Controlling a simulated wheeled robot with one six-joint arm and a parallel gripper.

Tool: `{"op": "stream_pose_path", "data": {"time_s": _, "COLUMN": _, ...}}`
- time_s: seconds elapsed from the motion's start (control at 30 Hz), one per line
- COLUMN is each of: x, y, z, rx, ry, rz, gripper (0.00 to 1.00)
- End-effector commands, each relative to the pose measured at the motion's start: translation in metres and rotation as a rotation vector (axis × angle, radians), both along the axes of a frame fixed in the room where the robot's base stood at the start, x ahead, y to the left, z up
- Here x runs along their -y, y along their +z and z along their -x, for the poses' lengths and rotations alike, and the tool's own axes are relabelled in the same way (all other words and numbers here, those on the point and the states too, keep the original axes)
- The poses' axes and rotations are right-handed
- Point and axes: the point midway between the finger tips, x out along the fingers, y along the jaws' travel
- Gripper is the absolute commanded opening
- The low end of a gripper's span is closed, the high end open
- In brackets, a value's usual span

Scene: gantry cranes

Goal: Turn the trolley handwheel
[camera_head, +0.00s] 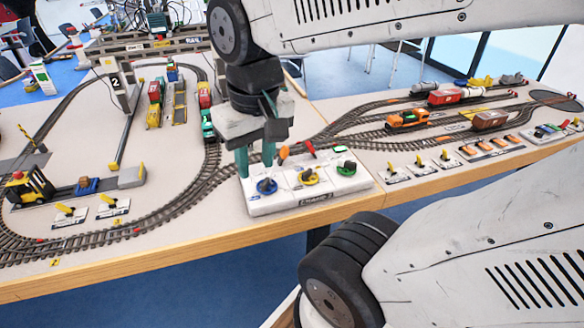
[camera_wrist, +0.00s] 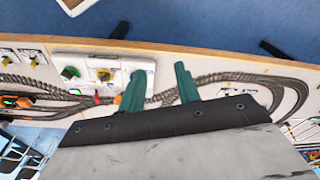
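A white control box (camera_head: 290,199) stands at the table's front edge, with a blue handwheel (camera_head: 266,186), a yellow handwheel (camera_head: 309,177) and a green handwheel (camera_head: 346,169) in a row. I cannot read which one is marked for the trolley. My gripper (camera_head: 256,166) points down with its two teal fingers apart and empty, close above the blue handwheel at the box's left end. In the wrist view the open fingers (camera_wrist: 160,74) show a gap, and the left finger covers the blue handwheel's place. The yellow handwheel (camera_wrist: 105,75) and green handwheel (camera_wrist: 70,72) show left of it.
On the box's back row stand an orange knob (camera_head: 284,152) and a red lever (camera_head: 310,146), near my fingers. Model tracks run around the box. Small yellow-lever switches (camera_head: 420,165) lie right.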

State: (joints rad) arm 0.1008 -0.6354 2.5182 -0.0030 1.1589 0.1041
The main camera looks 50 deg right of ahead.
Motion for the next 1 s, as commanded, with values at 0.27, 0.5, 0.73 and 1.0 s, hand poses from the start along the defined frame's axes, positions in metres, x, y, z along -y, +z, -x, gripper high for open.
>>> {"op": "stream_pose_path", "data": {"time_s": 0.27, "x": 0.104, "y": -0.049, "z": -0.079, "rx": -0.048, "ry": -0.588, "rz": -0.035, "gripper": 0.33}}
{"op": "stream_pose_path", "data": {"time_s": 0.5, "x": 0.214, "y": -0.116, "z": -0.1, "rx": -0.071, "ry": -1.055, "rz": -0.062, "gripper": 0.33}}
{"op": "stream_pose_path", "data": {"time_s": 0.73, "x": 0.27, "y": -0.159, "z": -0.093, "rx": -0.077, "ry": -1.289, "rz": -0.075, "gripper": 0.33}}
{"op": "stream_pose_path", "data": {"time_s": 1.0, "x": 0.277, "y": -0.19, "z": -0.091, "rx": -0.079, "ry": -1.324, "rz": -0.077, "gripper": 0.33}}
